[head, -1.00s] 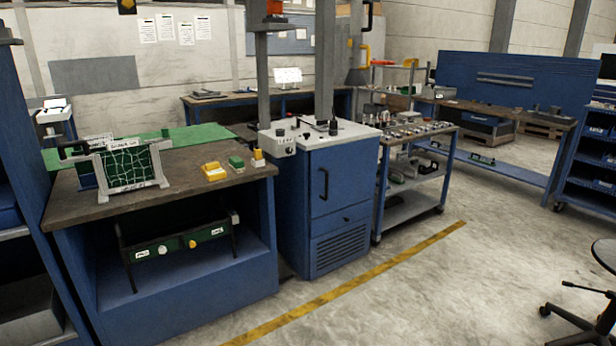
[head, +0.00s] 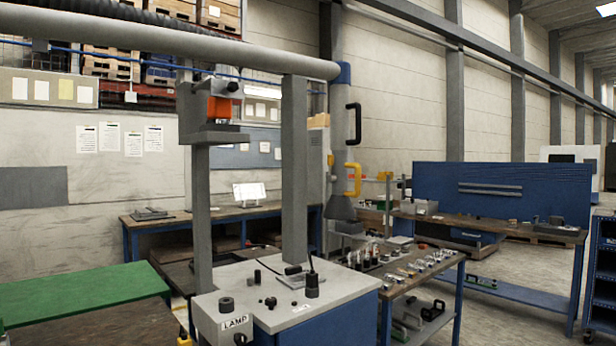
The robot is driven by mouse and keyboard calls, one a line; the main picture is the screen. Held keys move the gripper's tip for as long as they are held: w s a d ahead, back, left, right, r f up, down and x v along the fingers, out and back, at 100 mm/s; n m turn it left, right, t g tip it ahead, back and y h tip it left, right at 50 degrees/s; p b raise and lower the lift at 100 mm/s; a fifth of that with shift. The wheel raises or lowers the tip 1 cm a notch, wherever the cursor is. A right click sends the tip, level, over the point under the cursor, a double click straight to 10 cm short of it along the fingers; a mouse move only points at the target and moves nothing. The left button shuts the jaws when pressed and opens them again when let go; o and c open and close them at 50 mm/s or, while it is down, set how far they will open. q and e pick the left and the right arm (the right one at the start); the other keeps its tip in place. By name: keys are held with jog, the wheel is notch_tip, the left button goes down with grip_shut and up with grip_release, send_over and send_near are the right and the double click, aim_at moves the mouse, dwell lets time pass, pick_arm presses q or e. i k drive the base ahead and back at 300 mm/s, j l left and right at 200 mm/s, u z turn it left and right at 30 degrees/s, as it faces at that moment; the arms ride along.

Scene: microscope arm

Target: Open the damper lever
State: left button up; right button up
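A grey extraction arm (head: 200,45) runs across the top in the head view and bends down at a blue joint (head: 343,73). Its vertical tube (head: 337,125) ends in a grey cone-shaped hood (head: 341,209) above the bench with small parts. A yellow lever-like handle (head: 353,180) sticks out to the right, low on the tube. A black D-shaped handle (head: 356,120) sits above it. No label shows which one is the damper lever; the yellow one looks most like it. Neither of my grippers is in view.
A blue cabinet (head: 345,328) with a pale top, knobs and a LAMP label stands in front. Two grey posts (head: 295,170) rise from it. A parts bench (head: 425,272) stands right of it. A green-topped table (head: 85,295) is at the left.

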aim_at(331, 178)
jog(key=i+j+z, duration=0.15)
jog(key=i, duration=0.2)
jog(key=i+u, duration=0.35)
jog(key=i, duration=0.25)
jog(key=i+l+u, duration=0.3)
jog(key=i, duration=0.25)
jog(key=j, duration=0.1)
